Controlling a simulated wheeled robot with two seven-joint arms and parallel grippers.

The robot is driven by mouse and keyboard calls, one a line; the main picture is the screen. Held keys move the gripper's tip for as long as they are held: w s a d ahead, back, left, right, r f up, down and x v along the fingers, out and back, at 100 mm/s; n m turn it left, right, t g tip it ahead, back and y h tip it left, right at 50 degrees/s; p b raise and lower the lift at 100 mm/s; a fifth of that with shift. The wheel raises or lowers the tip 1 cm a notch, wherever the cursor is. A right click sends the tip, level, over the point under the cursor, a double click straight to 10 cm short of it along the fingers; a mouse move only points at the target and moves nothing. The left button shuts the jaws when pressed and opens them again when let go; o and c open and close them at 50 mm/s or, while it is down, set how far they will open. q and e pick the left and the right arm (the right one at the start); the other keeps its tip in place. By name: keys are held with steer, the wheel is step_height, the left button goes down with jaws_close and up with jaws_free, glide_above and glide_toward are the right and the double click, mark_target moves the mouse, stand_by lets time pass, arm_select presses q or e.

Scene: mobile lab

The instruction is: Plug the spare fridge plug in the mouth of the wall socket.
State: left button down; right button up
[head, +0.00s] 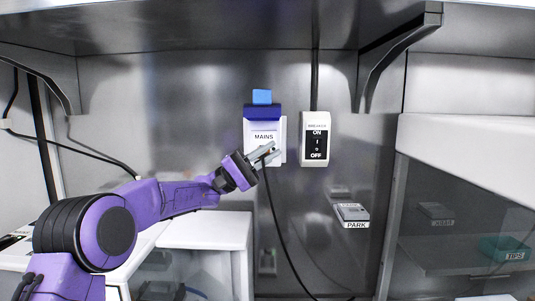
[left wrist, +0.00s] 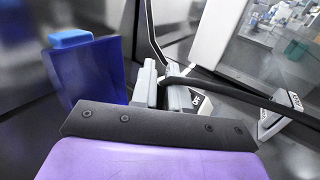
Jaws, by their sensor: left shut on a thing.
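The wall socket (head: 250,136) is a white box marked MAINS with a dark blue hood and a light blue tab on top. In the left wrist view its blue hood (left wrist: 88,78) is to the left of the fingers. My left gripper (head: 268,154) is at the lower front of the socket, shut on the spare fridge plug. The plug's body is mostly hidden between the fingers (left wrist: 165,92). Its black cable (head: 273,205) hangs down from the jaws. I cannot tell whether the plug touches the mouth, which the gripper hides. My right gripper is out of view.
A PARK holder (head: 352,214) is lower right. A white cabinet (head: 205,231) stands lower left; a glass-fronted hood (head: 460,220) is at right. Brackets hang above.

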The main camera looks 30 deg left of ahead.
arm_select(q)
steer(key=shift+p, duration=0.35)
stand_by(0.5)
steer(key=shift+w, duration=0.1)
steer(key=shift+w+a+r+p, duration=0.1)
steer(key=shift+w+a+p, duration=0.15)
steer(key=shift+p, duration=0.2)
steer(key=shift+w+a+p, duration=0.25)
steer(key=shift+w+p, duration=0.5)
steer(key=shift+p, duration=0.1)
steer(key=shift+s+d+b, duration=0.25)
steer(key=shift+s+b, duration=0.15)
steer(key=shift+s, duration=0.1)
steer(key=shift+s+d+b, duration=0.2)
steer(key=shift+s+b, duration=0.15)
steer(key=shift+s, duration=0.1)
